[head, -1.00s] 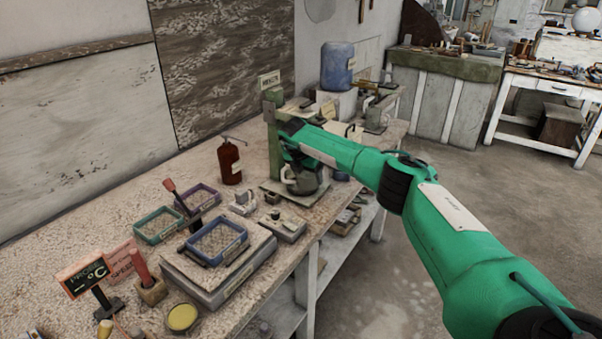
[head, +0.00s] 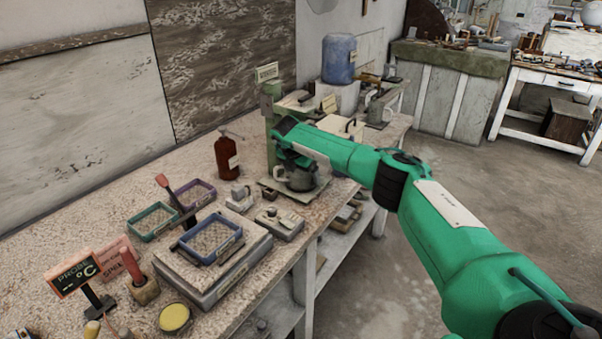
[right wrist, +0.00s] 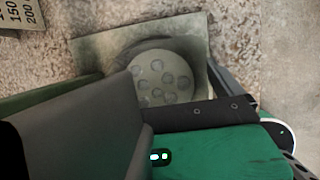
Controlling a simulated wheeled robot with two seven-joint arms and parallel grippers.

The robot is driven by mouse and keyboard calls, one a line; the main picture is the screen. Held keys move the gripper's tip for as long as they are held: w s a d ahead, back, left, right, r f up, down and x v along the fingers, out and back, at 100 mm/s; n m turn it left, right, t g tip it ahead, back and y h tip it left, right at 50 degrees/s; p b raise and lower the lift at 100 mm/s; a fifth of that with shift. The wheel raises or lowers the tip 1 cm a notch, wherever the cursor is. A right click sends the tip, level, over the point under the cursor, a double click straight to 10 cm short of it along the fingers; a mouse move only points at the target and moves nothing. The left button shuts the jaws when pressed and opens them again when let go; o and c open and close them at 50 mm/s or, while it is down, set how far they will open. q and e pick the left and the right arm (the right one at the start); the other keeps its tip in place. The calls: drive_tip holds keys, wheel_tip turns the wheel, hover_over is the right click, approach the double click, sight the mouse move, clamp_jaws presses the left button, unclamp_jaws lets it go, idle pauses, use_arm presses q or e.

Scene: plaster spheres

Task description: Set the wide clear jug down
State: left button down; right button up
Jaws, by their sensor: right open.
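The wide clear jug (head: 300,181) looks greyish and stands upright on the flat square plate (head: 268,185) of a green stand. Its handle shows on the left side. In the right wrist view I look down into the jug (right wrist: 163,78), where several round spots show inside a pale round area; the plate (right wrist: 105,47) shows around it. My right gripper (head: 293,163) is at the jug, with its jaws open. A dark finger hides part of the jug in the wrist view. Whether a finger touches the jug, I cannot tell. My left gripper is out of view.
A dark red bottle (head: 227,156) stands left of the stand's green post (head: 270,115). A small device (head: 280,223) lies in front of the plate. A blue tray (head: 212,240) sits on a grey slab further left. The bench's front edge runs close to the plate.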

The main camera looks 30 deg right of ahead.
drive_tip(key=shift+w, duration=0.1)
drive_tip(key=shift+a+r, duration=0.1)
drive_tip(key=shift+r, duration=0.1)
drive_tip(key=shift+b+v, duration=0.45)
drive_tip(key=shift+v, duration=0.8)
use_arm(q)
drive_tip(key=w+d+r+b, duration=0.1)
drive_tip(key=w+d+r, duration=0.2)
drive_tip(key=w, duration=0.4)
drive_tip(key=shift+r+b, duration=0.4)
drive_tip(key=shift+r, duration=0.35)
use_arm(e)
drive_tip(key=s+a, duration=0.1)
drive_tip(key=a, duration=0.2)
drive_tip(key=s+a, duration=0.2)
drive_tip(key=a, duration=0.2)
drive_tip(key=s+a, duration=0.1)
drive_tip(key=a, duration=0.3)
drive_tip(key=shift+s+r, duration=0.15)
drive_tip(key=shift+s, duration=0.25)
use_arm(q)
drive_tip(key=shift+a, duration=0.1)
